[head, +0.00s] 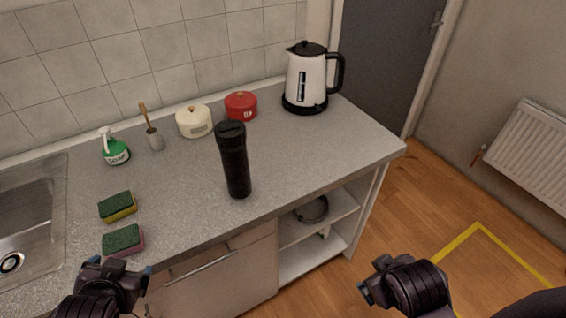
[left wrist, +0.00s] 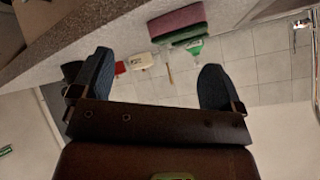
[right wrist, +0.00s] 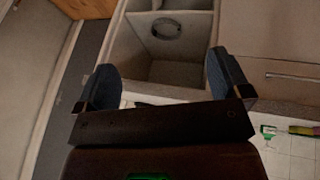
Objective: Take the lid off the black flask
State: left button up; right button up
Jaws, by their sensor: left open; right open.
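The black flask (head: 235,165) stands upright on the grey counter, right of the sponges, with its black lid (head: 231,130) on top. My left gripper (head: 116,268) is open and empty at the counter's front edge, below the sponges and left of the flask. Its open fingers also show in the left wrist view (left wrist: 158,80). My right gripper (head: 370,284) is open and empty, in front of the counter, low and to the right of the flask. Its open fingers show in the right wrist view (right wrist: 165,80). Neither gripper touches the flask.
Behind the flask are a cream pot (head: 194,122), a red pot (head: 241,106) and a kettle (head: 305,80). Two sponges (head: 117,207) (head: 123,241), a green bottle (head: 115,150) and a brush in a holder (head: 155,138) stand left, beside the sink (head: 30,220). The counter right of the flask is clear.

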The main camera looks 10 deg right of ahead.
jog(key=w+a+n, duration=0.2)
jog(key=w+n, duration=0.1)
pick_arm(q)
jog(key=w+d+r+m+t+h, duration=0.8)
jog(key=w+d+r+m+t, duration=0.2)
jog(key=w+d+r+m, duration=0.7)
jog(key=s+d+r+m+g+h, duration=0.35)
jog(key=d+m+g+h, duration=0.45)
jog(key=m, duration=0.4)
jog(key=s+d+r+m+g+h, duration=0.2)
jog(key=d+r+m+g+h, duration=0.2)
jog(key=d+m+g+h, duration=0.65)
jog(key=m+g+y, duration=0.1)
jog(key=m+y, duration=1.9)
jog(key=y, duration=0.5)
send_over(230, 128)
notch_tip(230, 128, down, 4)
jog(key=shift+r, duration=0.1)
jog(key=shift+a+r, duration=0.1)
pick_arm(e)
jog(key=n+t+y, duration=0.1)
jog(key=n+t, duration=1.2)
jog(key=n, duration=1.6)
send_near(235, 157)
jog(key=w+f, duration=0.3)
jog(key=w, duration=1)
jog(key=shift+w+d+f, duration=0.1)
jog(key=shift+w+f, duration=0.05)
jog(key=shift+w, duration=0.25)
